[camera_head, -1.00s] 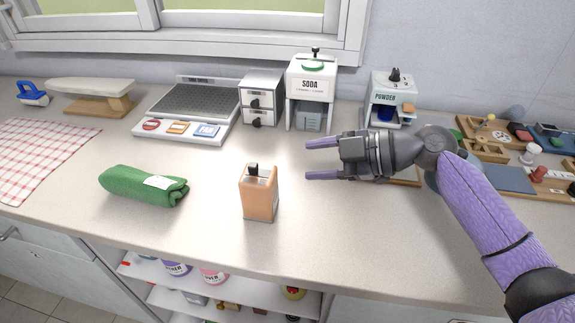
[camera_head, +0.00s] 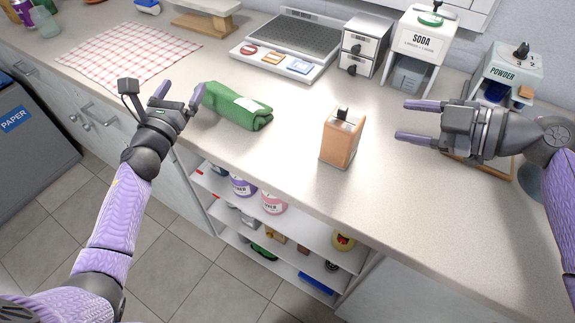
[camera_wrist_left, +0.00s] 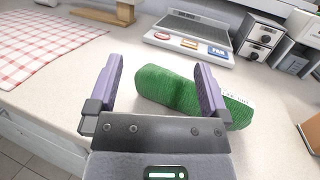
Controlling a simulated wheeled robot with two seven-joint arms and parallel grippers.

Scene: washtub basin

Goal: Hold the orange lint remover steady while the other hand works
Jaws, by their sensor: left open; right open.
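The orange lint remover (camera_head: 339,142) stands upright on the counter near its front edge, with a dark switch on top. Part of it shows at the right edge of the left wrist view (camera_wrist_left: 312,132). My left gripper (camera_head: 181,91) is open and empty by the counter's front edge, left of the lint remover, with the rolled green cloth (camera_head: 240,108) between them. In the left wrist view the green cloth (camera_wrist_left: 180,92) lies just beyond the open fingers. My right gripper (camera_head: 402,121) is open and empty, its fingers pointing left toward the lint remover, with a gap between.
A red-checked cloth (camera_head: 130,52) lies at the left. A scale-like panel (camera_head: 285,49), a small drawer unit (camera_head: 362,45), a SODA dispenser (camera_head: 424,42) and a POWDER dispenser (camera_head: 508,70) stand behind. Open shelves (camera_head: 225,216) with jars are below the counter.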

